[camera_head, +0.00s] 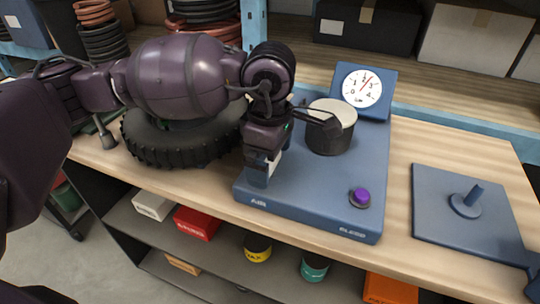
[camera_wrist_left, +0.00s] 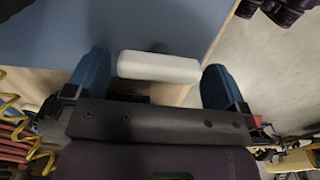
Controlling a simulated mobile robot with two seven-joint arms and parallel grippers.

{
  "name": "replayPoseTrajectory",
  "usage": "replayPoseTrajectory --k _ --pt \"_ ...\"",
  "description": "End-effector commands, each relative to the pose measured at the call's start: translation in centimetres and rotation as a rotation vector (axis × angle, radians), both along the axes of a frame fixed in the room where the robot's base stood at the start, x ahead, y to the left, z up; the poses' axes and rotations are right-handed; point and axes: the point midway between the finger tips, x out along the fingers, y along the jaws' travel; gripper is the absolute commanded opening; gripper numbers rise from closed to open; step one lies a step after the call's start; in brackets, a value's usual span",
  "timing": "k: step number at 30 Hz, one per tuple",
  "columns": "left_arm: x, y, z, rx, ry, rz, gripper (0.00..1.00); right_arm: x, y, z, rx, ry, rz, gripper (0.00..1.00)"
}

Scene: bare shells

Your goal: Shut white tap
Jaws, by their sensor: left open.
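The white tap (camera_wrist_left: 158,67) is a pale bar handle at the front left of the blue panel (camera_head: 310,205), by the AIR label. In the head view only a small white bit of it shows behind my left gripper (camera_head: 262,172). In the left wrist view the handle lies crosswise between the two blue fingers of my left gripper (camera_wrist_left: 158,85). The fingers are open, with a gap at each end of the handle. I cannot tell how deep the handle sits between them.
The panel carries a dark can with a pale top (camera_head: 330,127), a dial gauge (camera_head: 362,87) and a purple button (camera_head: 360,196). A tyre (camera_head: 180,140) lies left of the panel. A blue plate with a peg (camera_head: 466,200) lies right. Boxes stand behind; the wooden bench between panel and plate is clear.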

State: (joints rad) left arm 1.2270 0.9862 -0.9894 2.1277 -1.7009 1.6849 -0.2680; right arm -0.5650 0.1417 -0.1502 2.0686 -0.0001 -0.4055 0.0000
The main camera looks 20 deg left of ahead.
Motion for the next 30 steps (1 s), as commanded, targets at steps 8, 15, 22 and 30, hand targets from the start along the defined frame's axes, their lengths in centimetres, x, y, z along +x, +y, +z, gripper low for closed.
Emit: replayPoseTrajectory --k 8,15,22,30 --pt "0.0 0.0 3.1 0.000 -0.005 0.000 1.00 0.1 -0.3 0.5 -0.010 -0.005 0.007 0.00" --pt "0.0 0.0 7.5 -0.001 -0.006 0.001 1.00 0.0 -0.4 0.8 -0.011 -0.009 0.007 0.00" --pt "0.0 0.0 10.2 -0.001 -0.003 0.000 1.00 -0.5 -0.4 0.4 -0.007 0.005 0.000 0.00" --pt "0.0 0.0 10.9 0.000 -0.002 0.000 1.00 -0.5 -0.1 0.4 0.002 0.002 -0.008 0.00"
